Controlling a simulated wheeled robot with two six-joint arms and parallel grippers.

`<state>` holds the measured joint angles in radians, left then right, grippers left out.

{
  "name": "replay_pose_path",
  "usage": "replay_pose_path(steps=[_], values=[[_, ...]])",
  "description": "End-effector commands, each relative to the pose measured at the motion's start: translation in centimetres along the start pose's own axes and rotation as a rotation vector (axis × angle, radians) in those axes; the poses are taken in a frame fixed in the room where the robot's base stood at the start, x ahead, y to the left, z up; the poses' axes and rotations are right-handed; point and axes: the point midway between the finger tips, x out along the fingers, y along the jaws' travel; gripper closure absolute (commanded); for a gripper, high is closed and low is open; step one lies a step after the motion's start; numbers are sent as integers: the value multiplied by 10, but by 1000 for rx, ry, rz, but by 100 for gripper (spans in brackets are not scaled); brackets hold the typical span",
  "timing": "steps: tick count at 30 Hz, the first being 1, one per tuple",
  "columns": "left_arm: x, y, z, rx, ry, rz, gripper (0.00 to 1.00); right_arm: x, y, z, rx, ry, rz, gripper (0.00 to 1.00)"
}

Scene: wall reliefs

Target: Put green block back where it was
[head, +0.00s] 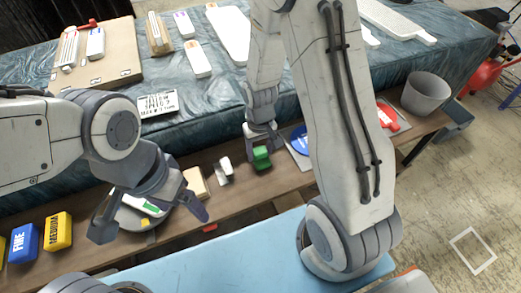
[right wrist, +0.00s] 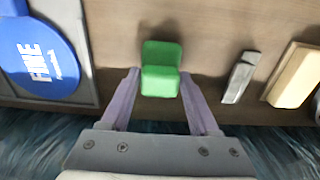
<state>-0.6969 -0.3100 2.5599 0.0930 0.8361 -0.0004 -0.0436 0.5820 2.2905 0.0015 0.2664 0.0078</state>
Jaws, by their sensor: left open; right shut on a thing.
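The green block (head: 261,158) is at the brown wooden shelf along the front of the draped table. My right gripper (head: 262,140) reaches down to it and is shut on it. In the right wrist view the green block (right wrist: 161,70) sits between the two fingers of my right gripper (right wrist: 160,78), with brown wood behind it. I cannot tell whether the block touches the shelf. My left gripper (head: 150,218) is open, with its fingers wide apart, above a round grey item with green and white on it (head: 143,208).
A blue FINE disc (right wrist: 40,55) lies to one side of the block. A grey-white tool (right wrist: 238,78) and a tan block (right wrist: 295,75) lie on the other. Blue FINE (head: 23,243) and yellow MEDIUM (head: 58,231) blocks are at far left. A grey bucket (head: 426,92) stands at right.

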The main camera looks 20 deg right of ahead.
Motion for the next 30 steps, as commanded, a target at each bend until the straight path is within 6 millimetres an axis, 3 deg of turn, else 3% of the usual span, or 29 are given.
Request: replay_pose_path(steps=[2, 3, 5, 17, 20, 30], values=[[2, 0, 0, 0, 0, 0, 13, 4, 0, 0, 0, -1, 0, 83], [2, 0, 0, 0, 0, 0, 13, 3, 0, 0, 0, -1, 0, 31], [2, 0, 0, 0, 0, 0, 13, 3, 0, 0, 0, -1, 0, 8], [-2, 0, 0, 0, 0, 0, 13, -4, 0, 0, 0, 1, 0, 8], [-5, 0, 0, 0, 0, 0, 13, -17, 0, -1, 0, 4, 0, 8], [-19, 1, -1, 0, 0, 0, 13, -90, 0, -1, 0, 5, 0, 8]])
